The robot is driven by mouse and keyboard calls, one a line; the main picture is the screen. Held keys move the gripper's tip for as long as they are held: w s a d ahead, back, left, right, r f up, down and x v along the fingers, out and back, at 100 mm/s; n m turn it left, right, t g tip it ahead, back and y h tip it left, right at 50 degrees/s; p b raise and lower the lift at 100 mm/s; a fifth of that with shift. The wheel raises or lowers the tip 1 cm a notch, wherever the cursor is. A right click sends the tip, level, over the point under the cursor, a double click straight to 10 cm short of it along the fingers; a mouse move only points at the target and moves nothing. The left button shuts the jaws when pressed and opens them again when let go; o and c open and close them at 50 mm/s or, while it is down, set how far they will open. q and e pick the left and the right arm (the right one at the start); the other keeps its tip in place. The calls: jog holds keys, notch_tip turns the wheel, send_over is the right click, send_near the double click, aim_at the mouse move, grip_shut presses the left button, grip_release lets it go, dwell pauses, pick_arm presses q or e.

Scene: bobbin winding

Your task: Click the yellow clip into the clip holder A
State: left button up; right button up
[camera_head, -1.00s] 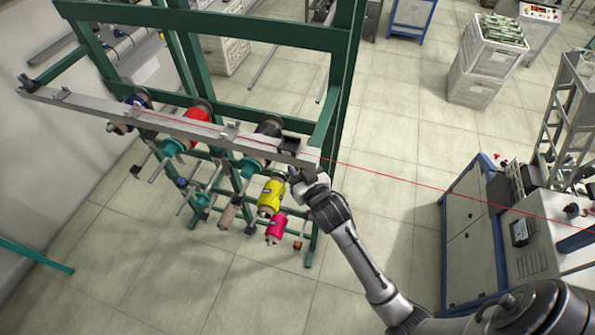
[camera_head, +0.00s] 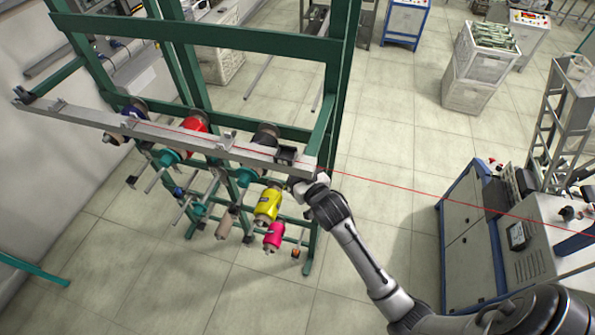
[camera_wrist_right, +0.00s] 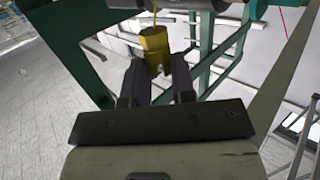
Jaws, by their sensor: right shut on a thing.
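My right gripper (camera_head: 298,184) is at the right end of the grey rail (camera_head: 205,143) on the green rack in the head view. I cannot tell which is clip holder A. My left gripper is not in view.
A red thread (camera_head: 395,184) runs from the rail to the machine (camera_head: 470,225) on the right. The floor between is clear.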

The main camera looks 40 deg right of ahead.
jog(key=shift+f, duration=0.3)
jog(key=shift+f+b, duration=0.4)
jog(key=shift+f, duration=0.05)
jog(key=shift+f+b, duration=0.45)
jog(key=shift+f, duration=0.45)
jog(key=o, duration=1)
jog(key=b+v, duration=0.2)
jog(key=v, duration=1.1)
jog(key=shift+s, duration=0.4)
